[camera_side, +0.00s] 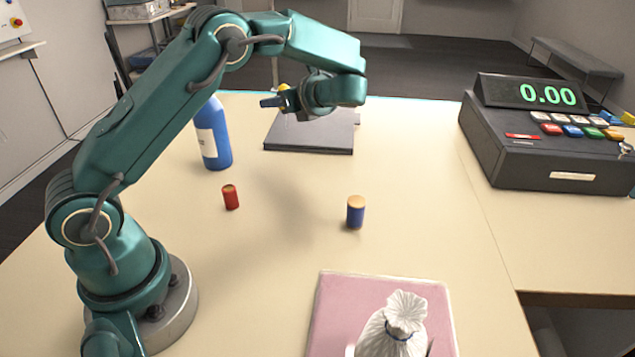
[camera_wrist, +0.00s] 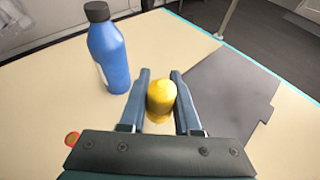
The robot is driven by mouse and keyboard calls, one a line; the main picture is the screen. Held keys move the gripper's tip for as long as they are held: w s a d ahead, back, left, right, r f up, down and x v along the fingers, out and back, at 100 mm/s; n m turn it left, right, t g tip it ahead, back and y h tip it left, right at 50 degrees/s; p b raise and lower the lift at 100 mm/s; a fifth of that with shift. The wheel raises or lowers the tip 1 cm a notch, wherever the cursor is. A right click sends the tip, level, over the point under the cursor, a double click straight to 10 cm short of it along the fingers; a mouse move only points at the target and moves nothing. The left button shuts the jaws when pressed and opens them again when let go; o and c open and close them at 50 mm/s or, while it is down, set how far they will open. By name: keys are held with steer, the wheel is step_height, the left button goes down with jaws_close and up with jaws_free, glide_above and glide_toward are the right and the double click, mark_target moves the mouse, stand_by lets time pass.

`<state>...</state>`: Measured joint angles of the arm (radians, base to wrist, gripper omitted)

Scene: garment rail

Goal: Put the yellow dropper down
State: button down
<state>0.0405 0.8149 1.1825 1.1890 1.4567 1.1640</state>
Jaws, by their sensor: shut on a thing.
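The yellow dropper (camera_wrist: 161,97) is between the two blue-grey fingers of my gripper (camera_wrist: 160,92) in the wrist view. My gripper is shut on it. In the side view, my gripper (camera_side: 272,101) is raised above the back part of the table, and a small yellow piece of the dropper (camera_side: 284,88) shows beside the fingers. The rest of the dropper is hidden there by the gripper. Its lower end is not clearly visible in either view.
A blue bottle (camera_side: 212,135) stands left of my gripper, and a dark grey flat board (camera_side: 309,146) lies nearby. A red cylinder (camera_side: 230,197) and a blue cylinder (camera_side: 355,214) stand mid-table. A pink mat (camera_side: 335,300) bears a white bag (camera_side: 392,330). A register (camera_side: 540,150) is right.

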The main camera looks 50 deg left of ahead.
steer(key=shift+n+g, duration=0.3)
steer(key=f, duration=0.2)
steer(key=a+f, duration=0.1)
steer(key=f, duration=0.4)
steer(key=shift+s+a, duration=0.3)
steer(key=shift+f, duration=2.2)
steer(key=shift+f, duration=0.15)
steer(key=c, duration=0.6)
jaws_free()
